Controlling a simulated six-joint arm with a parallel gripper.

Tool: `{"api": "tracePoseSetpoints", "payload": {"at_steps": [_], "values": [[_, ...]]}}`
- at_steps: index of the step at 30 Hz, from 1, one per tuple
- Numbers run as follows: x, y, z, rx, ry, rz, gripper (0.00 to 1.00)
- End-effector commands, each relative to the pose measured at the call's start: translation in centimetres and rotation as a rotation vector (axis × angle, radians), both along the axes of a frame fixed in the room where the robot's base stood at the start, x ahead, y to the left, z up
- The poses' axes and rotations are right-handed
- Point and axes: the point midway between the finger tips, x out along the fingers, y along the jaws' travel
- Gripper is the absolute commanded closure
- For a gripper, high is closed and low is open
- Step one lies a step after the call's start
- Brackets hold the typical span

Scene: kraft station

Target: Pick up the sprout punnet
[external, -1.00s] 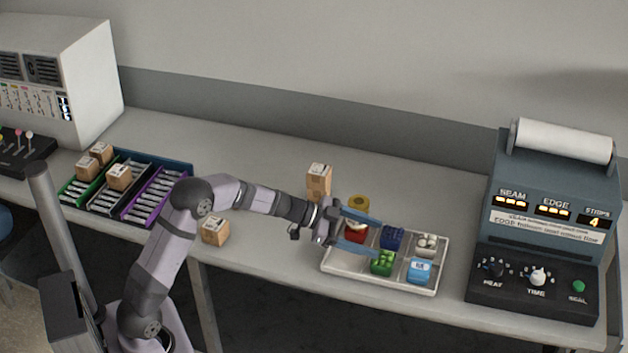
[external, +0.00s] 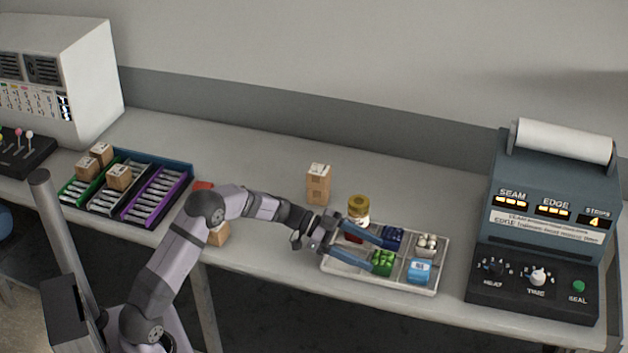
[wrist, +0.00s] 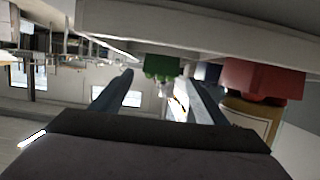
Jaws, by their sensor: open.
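The green punnet (external: 384,264), which looks like the sprout punnet, sits in the front middle of a white tray (external: 403,288) with round green contents. My gripper (external: 376,257) is open and empty, with its blue fingers pointing right, one on the far side of the green punnet and one toward its near-left side. In the wrist view, which looks upside down, the green punnet (wrist: 162,67) shows ahead, between the two fingers (wrist: 159,76). I cannot tell whether a finger touches it.
The tray also holds a dark blue punnet (external: 393,236), a light blue one (external: 419,272), a punnet with pale contents (external: 427,244) and a mostly hidden red one (wrist: 262,78). A yellow-lidded jar (external: 358,207) stands behind. A sealing machine (external: 540,235) stands right.

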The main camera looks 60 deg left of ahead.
Motion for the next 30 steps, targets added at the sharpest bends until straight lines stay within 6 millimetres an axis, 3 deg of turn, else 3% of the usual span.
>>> {"api": "tracePoseSetpoints", "payload": {"at_steps": [13, 23, 29, 30], "values": [[3.0, -3.1, -1.3, 0.0, 0.0, -0.001, 0.33], [3.5, -3.5, -1.6, 0.0, 0.0, 0.001, 0.33], [3.4, -3.5, -1.6, 0.0, 0.0, 0.001, 0.76], [3.4, -3.5, -1.6, 0.0, 0.0, 0.001, 0.77]]}}
